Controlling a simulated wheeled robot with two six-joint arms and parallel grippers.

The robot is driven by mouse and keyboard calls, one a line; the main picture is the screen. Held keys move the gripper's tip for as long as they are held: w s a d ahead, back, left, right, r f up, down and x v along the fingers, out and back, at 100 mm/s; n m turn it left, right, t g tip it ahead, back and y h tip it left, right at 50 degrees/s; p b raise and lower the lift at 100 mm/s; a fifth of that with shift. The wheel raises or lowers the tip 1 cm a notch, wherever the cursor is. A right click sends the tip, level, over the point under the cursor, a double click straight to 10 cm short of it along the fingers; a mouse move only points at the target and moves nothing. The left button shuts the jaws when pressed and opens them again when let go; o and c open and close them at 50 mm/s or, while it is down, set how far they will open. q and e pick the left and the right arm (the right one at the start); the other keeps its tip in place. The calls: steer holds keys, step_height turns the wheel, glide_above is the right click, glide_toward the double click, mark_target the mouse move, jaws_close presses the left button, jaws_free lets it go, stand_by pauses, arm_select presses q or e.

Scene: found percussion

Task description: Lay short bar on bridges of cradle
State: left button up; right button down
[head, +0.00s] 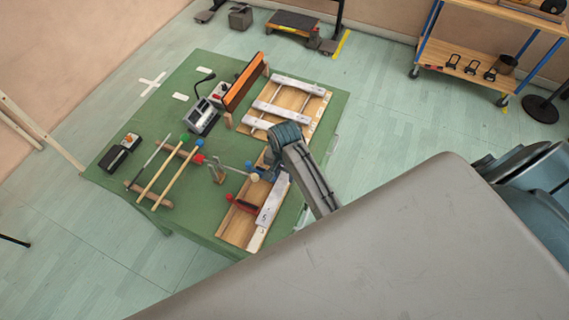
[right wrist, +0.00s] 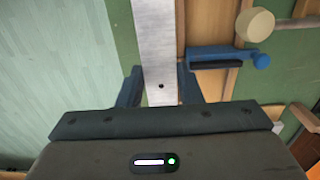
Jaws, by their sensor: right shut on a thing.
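A flat silver bar (head: 270,204) with a dark hole (right wrist: 160,86) lies along the right side of a low wooden frame (head: 235,228) at the table's near edge; this frame looks like the cradle. My right gripper (right wrist: 160,88) is shut on the bar, a blue finger on each side. In the head view the right gripper (head: 279,172) is partly hidden by its wrist. A blue bracket with a black pad (right wrist: 215,62) sits just right of the bar. A red bracket (head: 243,204) is farther along the frame. I cannot tell whether the bar touches the wood. My left gripper is out of view.
A wooden board with several silver bars (head: 282,112) lies at the table's far right. Mallets rest on a rack (head: 165,178) at left. A cream mallet head (right wrist: 255,25) is close to the blue bracket. A grey device (head: 201,116) and orange panel (head: 244,82) stand behind.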

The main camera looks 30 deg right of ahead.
mark_target(263, 169)
steer(key=shift+f, duration=0.6)
steer(key=w+a, duration=0.1)
steer(key=w, duration=0.1)
steer(key=w+a, duration=0.2)
steer(key=shift+a+r, duration=0.1)
steer(key=shift+r, duration=0.05)
steer(key=shift+w+a, duration=0.75)
steer(key=shift+w, duration=0.25)
steer(key=shift+f+p, duration=0.2)
steer(key=shift+p, duration=0.15)
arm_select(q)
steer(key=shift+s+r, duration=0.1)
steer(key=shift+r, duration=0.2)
arm_select(e)
steer(key=shift+f, duration=0.2)
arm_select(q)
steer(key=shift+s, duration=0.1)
arm_select(e)
steer(key=shift+f, duration=0.2)
steer(key=c, duration=0.9)
jaws_free()
steer(key=shift+s, duration=0.1)
